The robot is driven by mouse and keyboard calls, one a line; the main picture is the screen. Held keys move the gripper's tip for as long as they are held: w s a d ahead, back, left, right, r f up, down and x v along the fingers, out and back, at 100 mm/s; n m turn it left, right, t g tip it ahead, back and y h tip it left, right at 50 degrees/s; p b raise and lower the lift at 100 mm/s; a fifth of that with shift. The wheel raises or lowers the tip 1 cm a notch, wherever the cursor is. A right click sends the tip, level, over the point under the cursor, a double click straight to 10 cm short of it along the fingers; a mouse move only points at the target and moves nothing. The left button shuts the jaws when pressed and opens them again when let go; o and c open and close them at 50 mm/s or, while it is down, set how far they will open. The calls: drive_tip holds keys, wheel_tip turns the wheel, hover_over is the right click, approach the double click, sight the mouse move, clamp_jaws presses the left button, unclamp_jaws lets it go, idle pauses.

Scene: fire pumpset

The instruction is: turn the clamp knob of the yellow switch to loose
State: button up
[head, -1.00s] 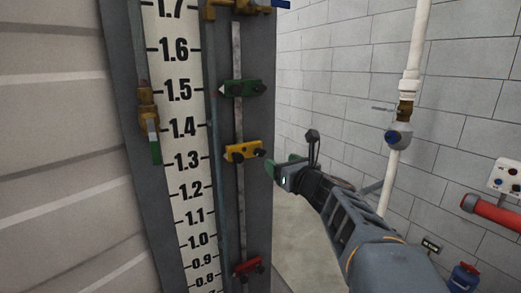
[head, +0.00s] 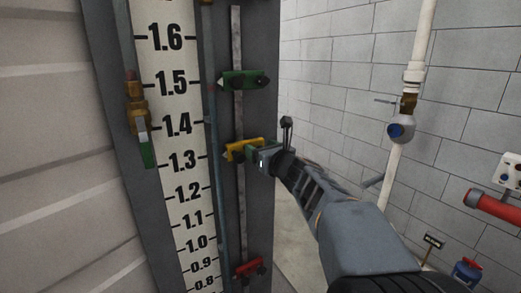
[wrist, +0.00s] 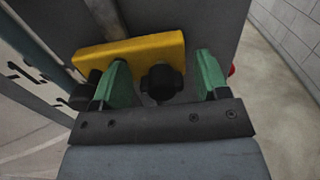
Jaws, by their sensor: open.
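The yellow switch (head: 240,149) sits on the vertical rail beside the scale, near the 1.3 mark, its right end partly hidden by my gripper (head: 262,157). In the wrist view the yellow switch (wrist: 130,58) lies just beyond the fingers, tilted in the picture. Its black clamp knob (wrist: 161,82) shows between the two green fingers of my gripper (wrist: 160,85), with gaps on both sides. The gripper is open and not closed on the knob. A second dark knob (wrist: 93,77) is partly visible left of the left finger.
A green switch (head: 244,79) is above on the same rail (head: 239,200), and a red one (head: 248,269) is below. A brass valve with a green handle (head: 146,151) is left of the scale (head: 181,150). A white pipe (head: 396,170) stands at right.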

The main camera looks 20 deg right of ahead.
drive_tip(key=c, duration=0.9)
